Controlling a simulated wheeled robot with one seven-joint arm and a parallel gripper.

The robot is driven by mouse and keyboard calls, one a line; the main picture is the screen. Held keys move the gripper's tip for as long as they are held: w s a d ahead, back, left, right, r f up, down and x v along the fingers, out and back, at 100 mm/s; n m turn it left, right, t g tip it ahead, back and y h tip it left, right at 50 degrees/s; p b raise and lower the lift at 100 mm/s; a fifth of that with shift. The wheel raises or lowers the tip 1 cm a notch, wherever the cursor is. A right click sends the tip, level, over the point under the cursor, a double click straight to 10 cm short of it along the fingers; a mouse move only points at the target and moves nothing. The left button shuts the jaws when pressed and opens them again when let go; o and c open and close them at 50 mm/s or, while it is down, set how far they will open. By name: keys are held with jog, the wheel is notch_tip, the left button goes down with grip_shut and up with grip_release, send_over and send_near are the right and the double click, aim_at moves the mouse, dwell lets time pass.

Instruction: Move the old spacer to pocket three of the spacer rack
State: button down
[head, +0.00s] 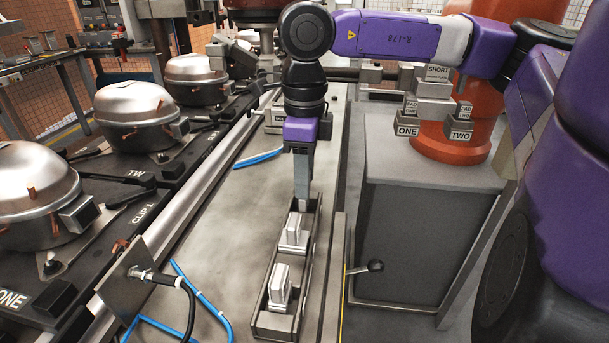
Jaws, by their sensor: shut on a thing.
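The spacer rack (274,325) is a long, narrow dark metal tray on the bench, running away from me. A pale block-shaped spacer (279,286) sits in its near part, and a similar one (294,231) sits in its middle part. My gripper (303,198) points straight down at the far end of the rack. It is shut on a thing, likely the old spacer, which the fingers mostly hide. I cannot tell whether that thing touches the rack floor. No pocket numbers are readable.
Silver compressors (137,117) on dark pallets line the left. Blue hoses (200,297) lie on the bench left of the rack. A grey cabinet (415,240) with a black-knobbed lever stands at right. The bench left of the rack is mostly clear.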

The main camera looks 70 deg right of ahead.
jog(key=shift+f+b, duration=0.8)
jog(key=shift+f, duration=0.1)
jog(key=c, duration=0.9)
grip_release()
jog(key=shift+o, duration=0.2)
jog(key=shift+r+p, duration=0.85)
jog(key=shift+r, duration=3.05)
jog(key=shift+r, duration=0.1)
